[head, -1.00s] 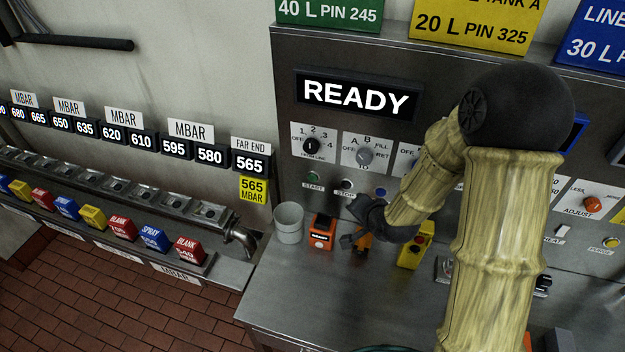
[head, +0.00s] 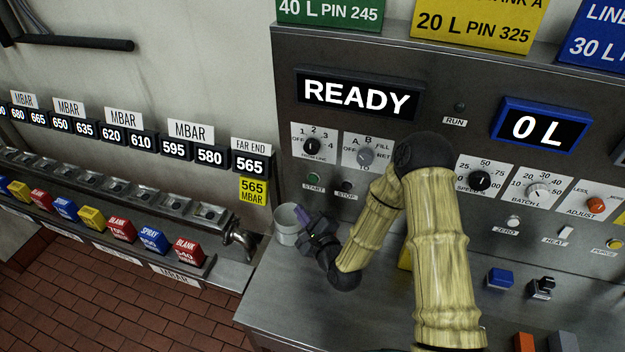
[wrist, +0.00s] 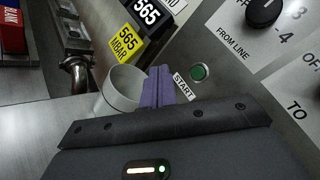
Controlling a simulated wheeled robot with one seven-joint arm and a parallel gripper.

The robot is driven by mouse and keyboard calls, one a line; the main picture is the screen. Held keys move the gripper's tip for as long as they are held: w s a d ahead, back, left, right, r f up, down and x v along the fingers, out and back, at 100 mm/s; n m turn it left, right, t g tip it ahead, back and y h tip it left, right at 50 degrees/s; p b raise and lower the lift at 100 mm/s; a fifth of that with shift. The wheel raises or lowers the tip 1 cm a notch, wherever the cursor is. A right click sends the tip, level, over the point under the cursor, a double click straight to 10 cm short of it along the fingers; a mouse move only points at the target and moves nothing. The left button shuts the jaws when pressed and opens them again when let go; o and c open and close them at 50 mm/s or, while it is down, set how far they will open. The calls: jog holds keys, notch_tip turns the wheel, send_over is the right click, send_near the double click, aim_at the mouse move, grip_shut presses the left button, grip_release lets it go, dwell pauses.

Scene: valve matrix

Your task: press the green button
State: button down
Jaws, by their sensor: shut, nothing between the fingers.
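The green button (head: 313,178) is small and round, set in the steel panel under the "FROM LINE" dial and above a START label. It also shows in the wrist view (wrist: 199,72), just up and right of my fingertips. My gripper (head: 301,214) is shut and empty, with its purple fingertips pointing up toward the panel, below and slightly left of the button. In the wrist view the purple fingers (wrist: 159,87) stand beside the START label. A gap shows between the fingertips and the button.
A dark STOP button (head: 346,186) sits just right of the green one. A grey cup (head: 286,232) stands close beside my fingertips on the steel counter (head: 285,300). Rotary dials (head: 312,146) are above. A drain spout (head: 241,235) is to the left.

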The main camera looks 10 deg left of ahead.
jog(key=shift+w, duration=0.1)
send_near(309, 179)
jog(key=shift+w+a+f, duration=0.15)
jog(key=shift+w+a, duration=0.7)
jog(key=shift+a, duration=0.25)
jog(key=shift+w+a+f, duration=0.15)
jog(key=shift+w+a, duration=0.75)
jog(key=shift+a, duration=0.2)
dwell(0.3)
jog(key=shift+w+d, duration=0.1)
jog(key=shift+w, duration=0.25)
jog(key=shift+w+r, duration=0.1)
jog(key=shift+w, duration=0.35)
dwell(0.8)
jog(key=shift+s, duration=0.1)
jog(key=shift+s+b, duration=0.3)
jog(key=shift+s, duration=0.45)
jog(key=shift+s, duration=0.15)
